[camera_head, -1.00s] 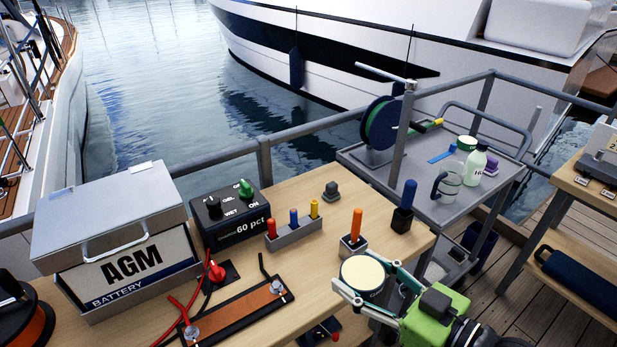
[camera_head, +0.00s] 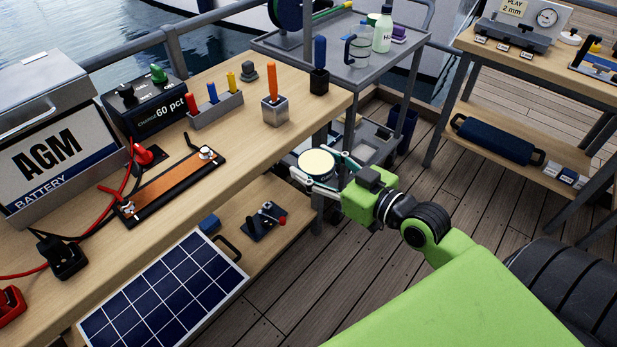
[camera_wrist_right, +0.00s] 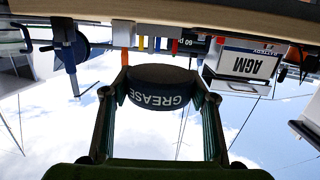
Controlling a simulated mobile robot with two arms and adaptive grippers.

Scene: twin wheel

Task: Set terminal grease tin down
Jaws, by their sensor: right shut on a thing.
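The grease tin (camera_head: 316,164) is a short round tin with a cream lid and a dark side. In the right wrist view the tin (camera_wrist_right: 160,88) appears upside down, with "GREASE" on its side. My right gripper (camera_head: 318,172) is shut on the tin from both sides. It holds the tin just off the front right corner of the wooden workbench (camera_head: 215,120), with the lid facing up. My left gripper is not in view.
The bench holds an AGM battery (camera_head: 50,150), a charger (camera_head: 145,105), a tool rack (camera_head: 215,110) and a copper strip board (camera_head: 172,185). A grey cart (camera_head: 345,75) stands behind. A solar panel (camera_head: 165,292) leans below. Another bench (camera_head: 570,85) is at right.

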